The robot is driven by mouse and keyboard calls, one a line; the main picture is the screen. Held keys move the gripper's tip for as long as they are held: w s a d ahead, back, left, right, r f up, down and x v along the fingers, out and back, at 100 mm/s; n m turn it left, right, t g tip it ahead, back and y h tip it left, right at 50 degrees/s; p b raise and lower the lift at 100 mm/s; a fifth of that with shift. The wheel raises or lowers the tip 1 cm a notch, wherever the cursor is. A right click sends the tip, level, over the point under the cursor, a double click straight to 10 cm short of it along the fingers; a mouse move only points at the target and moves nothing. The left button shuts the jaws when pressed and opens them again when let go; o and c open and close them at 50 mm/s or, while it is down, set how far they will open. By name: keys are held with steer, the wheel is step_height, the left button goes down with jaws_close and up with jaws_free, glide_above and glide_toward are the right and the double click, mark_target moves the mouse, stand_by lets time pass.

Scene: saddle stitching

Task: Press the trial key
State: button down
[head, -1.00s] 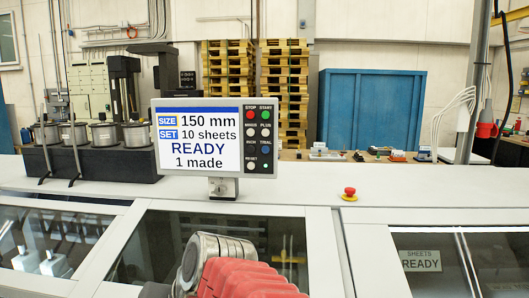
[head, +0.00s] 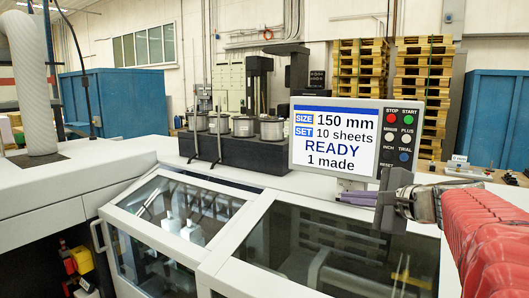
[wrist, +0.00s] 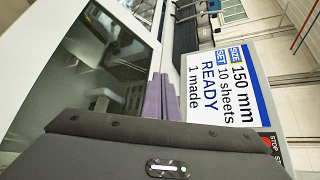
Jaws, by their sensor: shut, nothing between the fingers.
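The control panel (head: 355,140) stands on the machine, its screen reading 150 mm, 10 sheets, READY, 1 made. The trial key (head: 404,157) is the blue round key in the right column of its key strip, just under the TRIAL label. My gripper (head: 342,197) is shut and empty, its purple fingers pointing left below the panel's screen, lower than the trial key and apart from it in the picture. In the wrist view the shut fingers (wrist: 165,97) show beside the screen (wrist: 222,85). There the STOP key shows at the edge; the trial key is not visible.
The machine's glass covers (head: 330,245) lie below my gripper. Wire spools (head: 243,126) on a black block stand left of the panel. A white hose (head: 33,80) rises at the left. The white machine top (head: 110,165) is clear at the left.

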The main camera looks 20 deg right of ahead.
mark_target(404, 157)
steer(key=s+d+r+m+t+h, duration=0.1)
steer(key=d+r+m, duration=0.1)
steer(key=d, duration=0.5)
steer(key=s+d+r+m+t+h, duration=0.1)
steer(key=d+r+m+t+h, duration=0.1)
steer(key=d, duration=0.5)
steer(key=shift+s+r+m+h, duration=0.25)
steer(key=shift+r+m+h, duration=0.05)
steer(key=shift+r+m, duration=0.6)
steer(key=shift+w+d, duration=0.1)
steer(key=shift+d, duration=0.1)
steer(key=w+d, duration=0.5)
steer(key=d, duration=0.1)
steer(key=shift+w+d, duration=0.2)
steer(key=shift+d, duration=0.15)
steer(key=shift+w+d, duration=0.1)
stand_by(0.6)
steer(key=shift+w+d+r, duration=0.1)
steer(key=shift+w+d, duration=0.1)
steer(key=shift+w+d, duration=0.3)
steer(key=shift+d, duration=0.1)
stand_by(1.3)
steer(key=shift+s+a, duration=0.6)
steer(key=shift+a, duration=0.15)
